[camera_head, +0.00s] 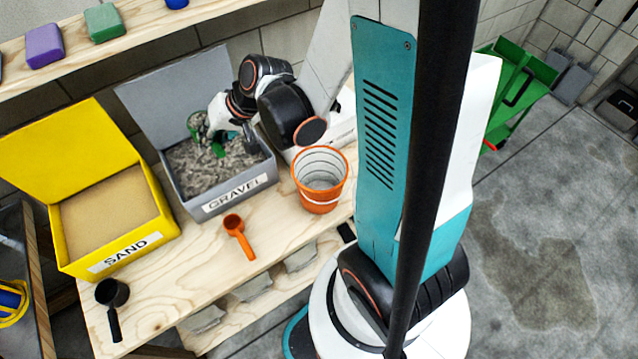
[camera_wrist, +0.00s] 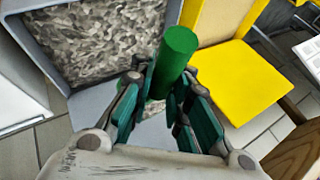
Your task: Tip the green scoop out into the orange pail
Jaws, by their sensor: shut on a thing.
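The green scoop (camera_head: 197,124) is at the gravel box, over or in the gravel; I cannot tell whether its cup touches the gravel or what it holds. My gripper (camera_head: 224,138) is shut on its handle. In the wrist view the green handle (camera_wrist: 175,58) stands between the teal finger pads of my gripper (camera_wrist: 163,92), and the cup is not clear there. The orange pail (camera_head: 318,203) stands upright on the bench, right of the gravel box and apart from the scoop. I see no gravel heap inside it.
The grey gravel box (camera_head: 236,191) has its lid open behind. The open yellow sand box (camera_head: 70,262) stands at left. An orange scoop (camera_head: 238,236) and a black scoop (camera_head: 113,306) lie on the wooden bench (camera_head: 190,281). A shelf (camera_head: 140,32) runs above the boxes.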

